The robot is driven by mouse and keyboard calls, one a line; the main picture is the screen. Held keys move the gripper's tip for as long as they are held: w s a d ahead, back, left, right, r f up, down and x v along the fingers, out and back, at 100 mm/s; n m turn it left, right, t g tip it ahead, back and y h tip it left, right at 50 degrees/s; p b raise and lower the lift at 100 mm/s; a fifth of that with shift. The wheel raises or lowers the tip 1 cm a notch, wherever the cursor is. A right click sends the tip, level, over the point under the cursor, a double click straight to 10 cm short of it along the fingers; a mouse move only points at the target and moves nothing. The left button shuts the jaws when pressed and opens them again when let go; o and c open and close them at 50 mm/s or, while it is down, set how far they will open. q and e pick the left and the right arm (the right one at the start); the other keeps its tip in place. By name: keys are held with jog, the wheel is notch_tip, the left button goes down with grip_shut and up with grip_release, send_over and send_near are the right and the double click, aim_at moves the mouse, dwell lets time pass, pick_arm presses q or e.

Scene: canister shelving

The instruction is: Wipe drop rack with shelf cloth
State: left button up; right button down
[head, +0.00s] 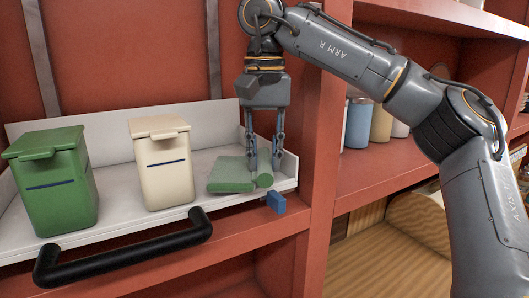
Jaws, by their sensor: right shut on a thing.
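The drop rack (120,221) is a white tray with raised back and side walls and a black bar handle (125,250) along its front. The shelf cloth (232,175) is a green folded piece lying at the right end of the rack. My right gripper (265,178) points down from above and is shut on the cloth's right part, close to the rack's right wall. Whether the cloth is lifted at all is hard to tell. My left gripper is not in view.
A green lidded canister (58,190) and a cream lidded canister (163,175) stand on the rack to the left of the cloth. A small blue block (276,203) sits at the rack's front right corner. A red upright (318,170) stands right of it, with several canisters beyond (358,123).

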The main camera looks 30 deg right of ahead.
jog(key=shift+f, duration=0.35)
